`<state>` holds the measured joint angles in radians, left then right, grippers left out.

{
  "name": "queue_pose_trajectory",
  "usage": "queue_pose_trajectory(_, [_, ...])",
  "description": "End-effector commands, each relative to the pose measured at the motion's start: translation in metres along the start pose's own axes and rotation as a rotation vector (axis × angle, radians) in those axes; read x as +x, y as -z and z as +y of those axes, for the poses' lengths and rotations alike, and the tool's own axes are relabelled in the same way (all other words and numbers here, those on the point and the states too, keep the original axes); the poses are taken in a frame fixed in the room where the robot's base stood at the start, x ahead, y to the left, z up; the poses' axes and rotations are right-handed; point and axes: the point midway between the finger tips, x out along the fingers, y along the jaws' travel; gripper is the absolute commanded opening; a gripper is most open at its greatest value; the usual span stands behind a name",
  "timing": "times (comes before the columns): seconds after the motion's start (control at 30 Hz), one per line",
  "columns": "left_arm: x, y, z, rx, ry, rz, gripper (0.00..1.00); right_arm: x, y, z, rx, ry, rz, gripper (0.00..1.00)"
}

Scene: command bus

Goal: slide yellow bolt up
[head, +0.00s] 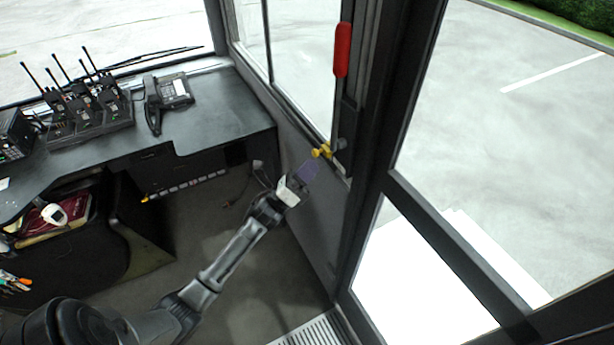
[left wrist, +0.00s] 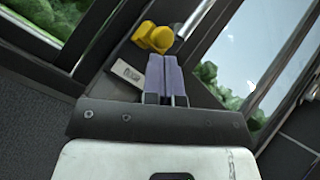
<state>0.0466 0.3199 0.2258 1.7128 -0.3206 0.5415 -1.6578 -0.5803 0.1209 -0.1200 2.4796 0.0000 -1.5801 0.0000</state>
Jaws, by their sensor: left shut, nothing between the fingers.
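The yellow bolt (head: 321,151) is a small yellow knob on the dark door frame, near the middle of the head view. In the left wrist view the yellow bolt (left wrist: 153,37) shows just beyond my fingertips, with a silver rod beside it. My left gripper (head: 308,170) is just below and to the left of the bolt. In the left wrist view the purple fingers of my left gripper (left wrist: 165,62) are together, with nothing between them. Whether the fingertips touch the bolt I cannot tell. My right gripper is not in view.
A red handle (head: 342,50) is on the door frame above the bolt. A dark desk (head: 215,115) at the left holds a telephone (head: 168,95) and several radios (head: 85,108). Dark frame posts and glass panes stand at the right. The floor below my left arm is clear.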

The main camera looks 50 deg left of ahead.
Motion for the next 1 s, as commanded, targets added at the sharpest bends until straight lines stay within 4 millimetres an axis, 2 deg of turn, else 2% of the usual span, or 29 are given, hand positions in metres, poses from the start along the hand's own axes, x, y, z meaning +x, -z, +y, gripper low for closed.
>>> queue_pose_trajectory(0.53, [0.006, -0.006, -0.002, 0.000, 0.000, 0.000, 0.00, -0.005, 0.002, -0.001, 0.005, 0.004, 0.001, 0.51])
queue_pose_trajectory(0.8, [0.046, -0.046, -0.033, 0.003, 0.003, -0.001, 0.00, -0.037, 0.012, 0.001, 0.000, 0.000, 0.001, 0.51])
queue_pose_trajectory(1.0, [0.060, -0.060, -0.045, 0.001, 0.002, -0.001, 0.00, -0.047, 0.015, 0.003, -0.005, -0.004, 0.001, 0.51])
